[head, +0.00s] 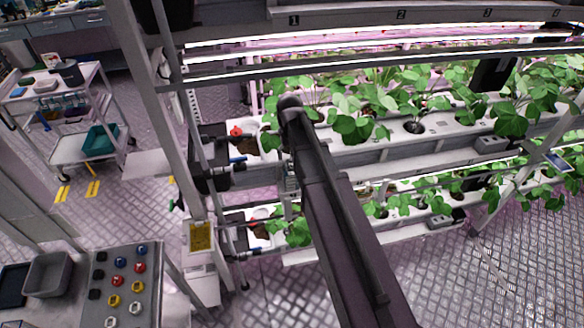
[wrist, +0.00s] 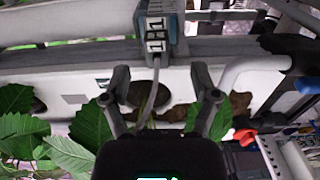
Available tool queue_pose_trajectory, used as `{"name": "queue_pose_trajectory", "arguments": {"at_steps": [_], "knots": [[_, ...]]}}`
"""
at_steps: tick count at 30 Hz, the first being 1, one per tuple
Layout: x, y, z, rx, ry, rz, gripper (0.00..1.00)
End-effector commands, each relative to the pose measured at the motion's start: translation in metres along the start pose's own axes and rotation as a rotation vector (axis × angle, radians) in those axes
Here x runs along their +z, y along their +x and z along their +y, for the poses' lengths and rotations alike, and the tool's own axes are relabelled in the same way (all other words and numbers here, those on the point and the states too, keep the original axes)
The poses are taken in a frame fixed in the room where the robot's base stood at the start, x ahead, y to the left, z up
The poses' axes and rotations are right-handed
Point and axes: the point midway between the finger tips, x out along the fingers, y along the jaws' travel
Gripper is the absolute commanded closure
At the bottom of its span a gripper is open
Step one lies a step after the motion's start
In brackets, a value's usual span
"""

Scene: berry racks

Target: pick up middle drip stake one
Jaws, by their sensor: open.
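In the wrist view my gripper (wrist: 160,78) is open, its two dark fingers apart over a white planting gutter (wrist: 70,80). A thin pale curved tube (wrist: 152,104) rises between the fingers beside a dark planting hole; it looks like a drip line. The fingers are not closed on it. I cannot make out which piece is the middle drip stake. In the head view my dark arm reaches into the rack, and the gripper is hidden behind it.
A small labelled box (wrist: 155,32) hangs just ahead of the fingers. Strawberry leaves (wrist: 90,125) crowd the left side. A white pipe (wrist: 255,65) and a blue-handled valve (wrist: 306,85) are on the right. In the head view a cart (head: 85,150) stands at the left.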

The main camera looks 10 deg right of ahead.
Motion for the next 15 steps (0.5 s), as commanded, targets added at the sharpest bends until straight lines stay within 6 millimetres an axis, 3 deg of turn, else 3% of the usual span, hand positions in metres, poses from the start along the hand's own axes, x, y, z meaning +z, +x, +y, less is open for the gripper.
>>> {"name": "queue_pose_trajectory", "arguments": {"at_steps": [15], "knots": [[-0.003,0.040,0.003,0.000,0.000,0.000,0.23]]}}
